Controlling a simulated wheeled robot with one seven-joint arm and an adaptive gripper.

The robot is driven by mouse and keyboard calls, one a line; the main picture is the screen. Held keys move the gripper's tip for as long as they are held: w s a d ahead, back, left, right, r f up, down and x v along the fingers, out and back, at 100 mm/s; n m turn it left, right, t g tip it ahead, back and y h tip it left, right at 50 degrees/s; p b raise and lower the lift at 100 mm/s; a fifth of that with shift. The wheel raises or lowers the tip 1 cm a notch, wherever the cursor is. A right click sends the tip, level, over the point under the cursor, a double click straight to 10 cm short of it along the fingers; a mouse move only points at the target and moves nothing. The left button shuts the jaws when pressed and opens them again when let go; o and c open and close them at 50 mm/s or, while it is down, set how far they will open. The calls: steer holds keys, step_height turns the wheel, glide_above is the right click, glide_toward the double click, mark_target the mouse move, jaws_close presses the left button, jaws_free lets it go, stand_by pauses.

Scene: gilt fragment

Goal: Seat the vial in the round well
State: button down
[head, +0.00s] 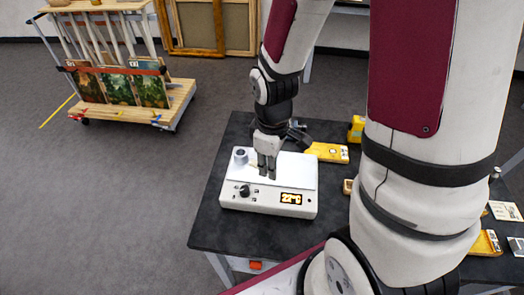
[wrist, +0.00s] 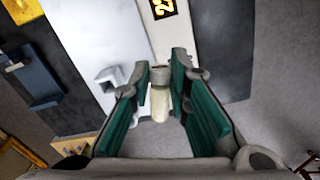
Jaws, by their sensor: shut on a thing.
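The vial (wrist: 160,104) is pale with a grey-brown end and sits between my fingers in the wrist view; the head view hides it behind the fingers. My gripper (head: 267,172) is shut on it and points down over the white device (head: 226,202). A raised round fitting (head: 240,155), which looks like the round well, stands at the device's back left, just left of my gripper. In the wrist view a raised grey-white fitting (wrist: 108,78), likely the same well, is left of the vial. The vial is apart from it. Whether the vial touches the device cannot be told.
The device has a black knob (head: 244,190) and a lit display (head: 291,198) on its front half. Yellow items (head: 328,152) and a dark blue-grey object (wrist: 35,78) lie behind it on the dark table (head: 215,238). A wooden cart (head: 150,98) stands far left.

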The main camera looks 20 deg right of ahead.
steer(key=s+p, duration=0.5)
steer(key=s, duration=0.2)
steer(key=shift+s+a+r, duration=0.25)
steer(key=shift+r, duration=0.1)
steer(key=w+b, duration=0.1)
steer(key=w, duration=0.4)
steer(key=w+f+b, duration=0.1)
steer(key=w+b, duration=0.1)
steer(key=w, duration=0.3)
steer(key=w+d+b, duration=0.1)
steer(key=w, duration=0.5)
steer(key=shift+f+b, duration=0.25)
steer(key=shift+b, duration=0.1)
step_height(320, 180, down, 2)
steer(key=shift+s+f, duration=0.1)
steer(key=shift+f+p, duration=0.45)
steer(key=shift+f, duration=0.05)
